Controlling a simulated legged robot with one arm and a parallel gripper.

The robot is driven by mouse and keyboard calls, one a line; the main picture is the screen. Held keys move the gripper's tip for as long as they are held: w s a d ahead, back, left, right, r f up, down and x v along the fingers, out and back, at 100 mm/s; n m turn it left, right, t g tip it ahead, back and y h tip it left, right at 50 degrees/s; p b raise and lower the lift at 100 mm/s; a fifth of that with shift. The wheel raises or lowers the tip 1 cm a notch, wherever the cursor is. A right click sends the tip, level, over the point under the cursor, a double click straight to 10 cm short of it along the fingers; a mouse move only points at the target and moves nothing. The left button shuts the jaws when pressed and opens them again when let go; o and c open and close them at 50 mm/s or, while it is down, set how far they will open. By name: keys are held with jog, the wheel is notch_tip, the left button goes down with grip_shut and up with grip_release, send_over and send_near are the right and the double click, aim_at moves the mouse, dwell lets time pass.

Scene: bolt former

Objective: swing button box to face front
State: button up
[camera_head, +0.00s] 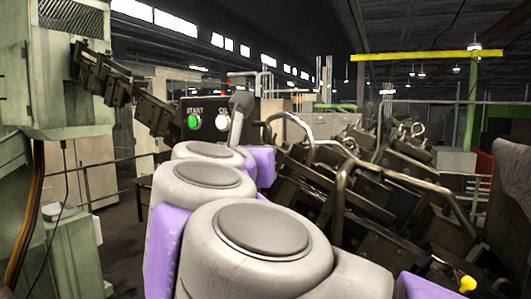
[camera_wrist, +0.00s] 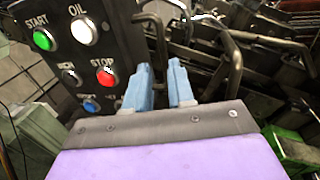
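The dark button box (camera_wrist: 85,60) fills the left of the wrist view, its face tilted in the picture. It carries a green START button, a white OIL button, a red STOP button and a blue button. In the head view the box (camera_head: 207,110) shows beyond my arm, with its green and white buttons turned toward the camera. A dark bar handle (camera_wrist: 161,35) stands on the box's right side. My gripper (camera_wrist: 159,66) has its two pale blue fingers apart. The handle's lower part runs down between or just behind them; contact is unclear.
A dark metal arm (camera_head: 110,80) runs from a pale green cabinet (camera_head: 70,85) toward the box. Bent pipe rails (camera_head: 290,125) and dark machine parts (camera_head: 375,190) crowd the right. A yellow knob (camera_head: 467,284) is at lower right.

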jog(key=s+a, duration=0.1)
jog(key=s, duration=0.6)
jog(key=shift+s, duration=0.3)
